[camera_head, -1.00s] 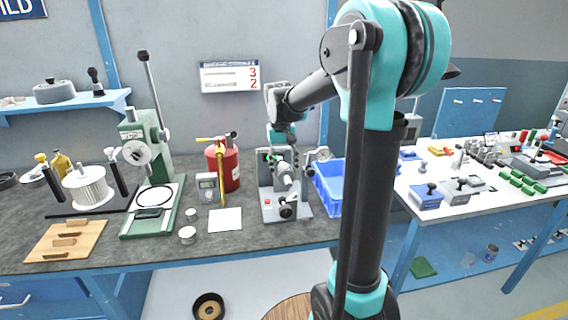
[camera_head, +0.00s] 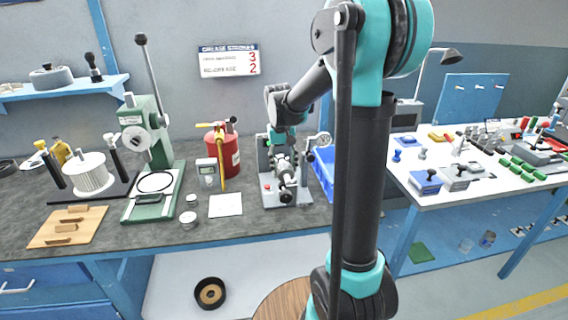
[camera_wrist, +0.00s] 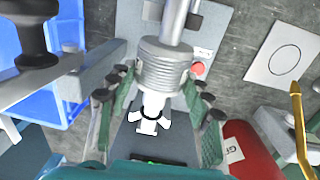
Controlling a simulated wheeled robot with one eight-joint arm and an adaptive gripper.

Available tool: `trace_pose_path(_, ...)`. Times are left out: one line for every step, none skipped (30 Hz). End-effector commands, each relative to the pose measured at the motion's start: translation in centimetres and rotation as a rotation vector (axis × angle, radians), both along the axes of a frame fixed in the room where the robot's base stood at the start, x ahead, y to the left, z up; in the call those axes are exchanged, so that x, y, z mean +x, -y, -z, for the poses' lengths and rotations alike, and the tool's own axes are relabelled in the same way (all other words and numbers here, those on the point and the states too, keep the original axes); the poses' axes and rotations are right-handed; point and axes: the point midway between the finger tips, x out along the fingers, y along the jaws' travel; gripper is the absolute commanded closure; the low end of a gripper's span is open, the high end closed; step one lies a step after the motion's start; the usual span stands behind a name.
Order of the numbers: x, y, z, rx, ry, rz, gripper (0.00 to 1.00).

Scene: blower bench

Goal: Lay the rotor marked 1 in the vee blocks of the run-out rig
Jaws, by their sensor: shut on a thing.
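The run-out rig (camera_head: 288,193), a grey base with a red button and a dial gauge on its right, stands on the dark bench. My gripper (camera_head: 284,150) is low over it, pointing down. In the wrist view my gripper (camera_wrist: 160,82) has its two linked fingers on either side of the rotor (camera_wrist: 163,62), a grey ribbed drum with a shaft, and is shut on it. The shaft runs over the rig's base plate (camera_wrist: 214,25). I cannot read a mark on the rotor. The vee blocks are mostly hidden, so I cannot tell whether the shaft touches them.
A blue bin (camera_head: 322,172) stands close right of the rig. A red canister (camera_head: 222,152), a yellow post and a white sheet (camera_head: 226,205) are to its left. A green press (camera_head: 150,170) stands further left. A white table (camera_head: 470,180) is at right.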

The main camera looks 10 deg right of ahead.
Motion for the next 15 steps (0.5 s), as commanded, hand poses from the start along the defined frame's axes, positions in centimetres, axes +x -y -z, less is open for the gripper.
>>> trace_pose_path(0.02, 0.00, 0.04, 0.000, 0.000, 0.000, 1.00)
trace_pose_path(0.02, 0.00, 0.06, 0.000, 0.000, 0.000, 1.00)
trace_pose_path(0.03, 0.01, 0.09, 0.000, 0.000, 0.000, 1.00)
trace_pose_path(0.03, 0.01, 0.10, 0.000, 0.000, 0.000, 1.00)
trace_pose_path(0.03, 0.00, 0.11, 0.000, 0.000, 0.000, 1.00)
trace_pose_path(0.03, 0.00, 0.11, 0.000, 0.000, 0.000, 1.00)
trace_pose_path(0.03, 0.00, 0.11, 0.000, 0.000, 0.000, 1.00)
trace_pose_path(0.03, 0.00, 0.11, 0.000, 0.000, 0.000, 1.00)
trace_pose_path(0.03, 0.01, 0.11, 0.000, 0.000, 0.000, 1.00)
trace_pose_path(0.02, 0.00, 0.11, 0.000, 0.000, 0.000, 1.00)
trace_pose_path(0.03, 0.00, 0.11, 0.000, 0.000, 0.000, 1.00)
trace_pose_path(0.03, 0.00, 0.11, 0.000, 0.000, 0.000, 0.47)
trace_pose_path(0.03, 0.00, 0.11, 0.000, 0.000, 0.000, 0.43)
trace_pose_path(0.02, 0.00, 0.11, 0.000, 0.000, 0.000, 0.39)
trace_pose_path(0.02, 0.00, 0.12, 0.000, 0.000, 0.000, 0.34)
